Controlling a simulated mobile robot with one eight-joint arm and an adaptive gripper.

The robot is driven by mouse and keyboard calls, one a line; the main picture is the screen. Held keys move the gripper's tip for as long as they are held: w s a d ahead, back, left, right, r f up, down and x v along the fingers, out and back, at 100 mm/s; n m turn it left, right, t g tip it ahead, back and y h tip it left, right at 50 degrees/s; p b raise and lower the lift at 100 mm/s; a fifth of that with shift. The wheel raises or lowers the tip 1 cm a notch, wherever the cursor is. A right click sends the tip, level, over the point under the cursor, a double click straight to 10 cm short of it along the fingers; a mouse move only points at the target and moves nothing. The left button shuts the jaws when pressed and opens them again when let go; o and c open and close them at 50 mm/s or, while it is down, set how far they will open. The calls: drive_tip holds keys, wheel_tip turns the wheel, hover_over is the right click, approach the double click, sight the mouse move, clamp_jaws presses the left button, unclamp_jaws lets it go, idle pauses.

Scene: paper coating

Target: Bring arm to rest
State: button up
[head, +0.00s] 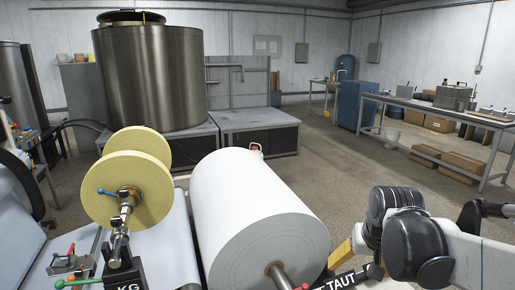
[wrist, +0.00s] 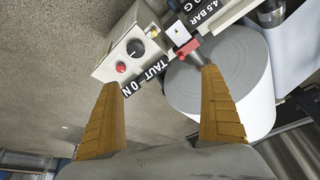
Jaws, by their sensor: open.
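My gripper (wrist: 165,118) shows in the wrist view as two ribbed orange-yellow fingers, spread wide apart with nothing between them. In the head view my arm is at the lower right, and an orange-yellow part of my gripper (head: 340,254) shows just right of the large white paper roll (head: 250,205). The roll also shows in the wrist view (wrist: 240,70), beyond the right finger. A white control box (wrist: 127,52) with a red and a black knob lies beyond the fingertips, beside a black "TAUT ON" label (wrist: 145,78). I cannot tell the exact gap to it.
A yellow-flanged spool (head: 120,190) stands on the machine left of the white roll. A large metal tank (head: 150,75) stands behind on a grey platform (head: 255,125). A long workbench (head: 435,108) with boxes is at the right. The floor (head: 350,165) between is clear.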

drive_tip(key=s+a+n+t, duration=0.1)
drive_tip(key=s+a, duration=0.1)
drive_tip(key=s, duration=0.5)
drive_tip(key=s+a+r+n+t, duration=0.1)
drive_tip(key=s+a+t, duration=0.1)
drive_tip(key=s, duration=0.5)
drive_tip(key=shift+a+y, duration=0.3)
drive_tip(key=shift+a, duration=0.5)
idle(2.0)
